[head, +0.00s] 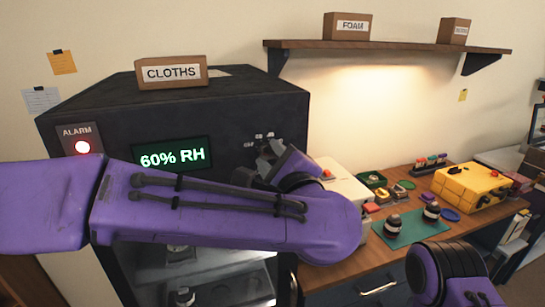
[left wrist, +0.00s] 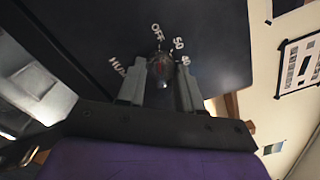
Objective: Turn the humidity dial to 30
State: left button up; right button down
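The humidity dial (left wrist: 160,68) is a small dark round knob with a reddish mark on the dark cabinet face. The labels OFF, 50 and 40 and part of a word surround it. My left gripper (left wrist: 160,75) has one grey finger on each side of the dial, with what looks like a narrow gap; contact is not clear. In the head view my left gripper (head: 268,155) is at the cabinet's upper right front, and the dial is mostly hidden. The cabinet display (head: 172,155) reads 60% RH. My right gripper is out of view.
A box marked CLOTHS (head: 171,73) stands on top. The workbench at right holds a green mat (head: 408,232), dark lens parts and a yellow case (head: 470,187). My right arm shows at lower right.

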pick_arm(q)
jog(key=shift+f+m+b, duration=0.2)
jog(key=shift+m+b, duration=0.1)
jog(key=shift+b, duration=0.5)
jog(key=m+b, duration=0.3)
jog(key=b, duration=0.2)
jog(key=shift+a+m, duration=0.1)
jog(key=shift+m, duration=0.2)
jog(key=m+b, duration=0.2)
jog(key=m, duration=0.1)
jog(key=shift+r+m, duration=0.1)
jog(key=shift+m, duration=0.2)
jog(key=m+b, duration=0.1)
jog(key=m, duration=0.2)
jog(key=shift+r+m, duration=0.1)
jog(key=shift+m, duration=0.2)
jog(key=m, duration=0.3)
jog(key=shift+a+r+m, duration=0.1)
jog(key=shift+m, duration=0.3)
jog(key=m, duration=0.3)
jog(key=shift+r+m+p, duration=0.1)
jog(key=shift+m+p, duration=0.2)
jog(key=shift+p, duration=0.1)
jog(key=m+p, duration=0.1)
jog(key=m, duration=0.2)
jog(key=shift+s+r+m, duration=0.1)
jog(key=shift+m, duration=0.2)
jog(key=shift+a+m+p, duration=0.1)
jog(key=shift+m+p, duration=1.3)
jog(key=shift+m, duration=0.8)
